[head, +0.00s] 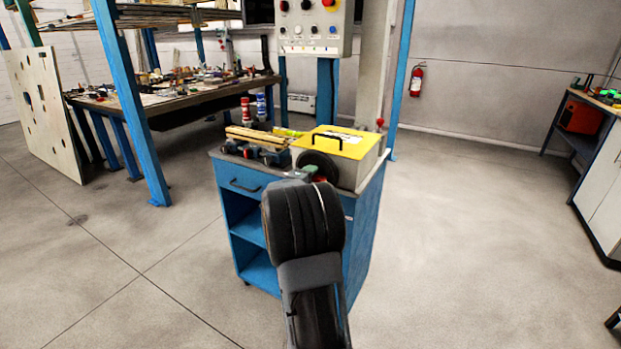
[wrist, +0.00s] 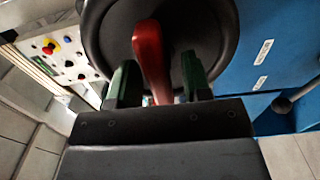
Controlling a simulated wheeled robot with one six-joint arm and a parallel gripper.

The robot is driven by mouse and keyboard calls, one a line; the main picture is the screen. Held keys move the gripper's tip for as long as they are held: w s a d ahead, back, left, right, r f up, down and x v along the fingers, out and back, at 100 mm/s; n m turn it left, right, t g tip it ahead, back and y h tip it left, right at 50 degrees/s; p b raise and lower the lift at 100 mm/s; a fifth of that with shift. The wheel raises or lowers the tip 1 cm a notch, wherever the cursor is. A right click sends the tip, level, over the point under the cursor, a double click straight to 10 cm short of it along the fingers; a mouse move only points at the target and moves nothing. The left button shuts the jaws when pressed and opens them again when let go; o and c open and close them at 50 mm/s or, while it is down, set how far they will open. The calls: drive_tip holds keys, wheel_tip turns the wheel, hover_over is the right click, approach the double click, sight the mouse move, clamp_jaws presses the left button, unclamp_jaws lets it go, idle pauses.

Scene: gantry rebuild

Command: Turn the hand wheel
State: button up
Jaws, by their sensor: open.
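The hand wheel (wrist: 108,28) is a dark round disc with a red handle (wrist: 150,55) in the wrist view. My gripper (wrist: 155,80) is open, with one green finger on each side of the red handle and a gap at both sides. In the head view the hand wheel (head: 318,163) shows as a dark disc on the near face of a box with a yellow lid (head: 338,143). My arm hides its lower part there. My gripper (head: 308,170) is in front of the wheel, mostly hidden by my own wrist.
The box stands on a blue cabinet (head: 243,203) with wooden pieces (head: 262,137) to its left. A control panel (head: 313,28) with buttons hangs above. A blue post (head: 130,95) and a cluttered workbench (head: 175,98) are at the left.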

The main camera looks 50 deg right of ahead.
drive_tip(key=shift+c, duration=0.2)
clamp_jaws()
idle(0.4)
